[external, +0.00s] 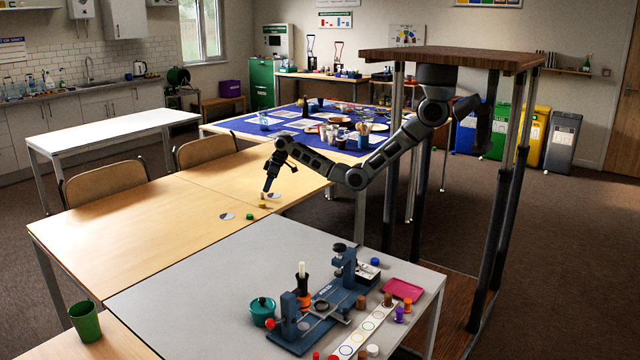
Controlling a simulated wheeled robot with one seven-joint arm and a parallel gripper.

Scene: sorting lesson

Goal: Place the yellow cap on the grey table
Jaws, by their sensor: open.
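A small yellow cap (262,204) lies on the light wooden table, a short way behind the grey table. The grey table (190,290) stands in the foreground, with its left part bare. My gripper (265,193) points down over the wooden table, right at the yellow cap and just behind or above it. It is open. The picture is too small to tell whether the fingers touch the cap or stand around it.
A green cap (249,217) and a grey-and-white disc (227,216) lie near the yellow cap on the wooden table (130,225). A blue press-like fixture (320,318), a teal pot (262,310) and a pink tray (402,289) occupy the grey table's right part.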

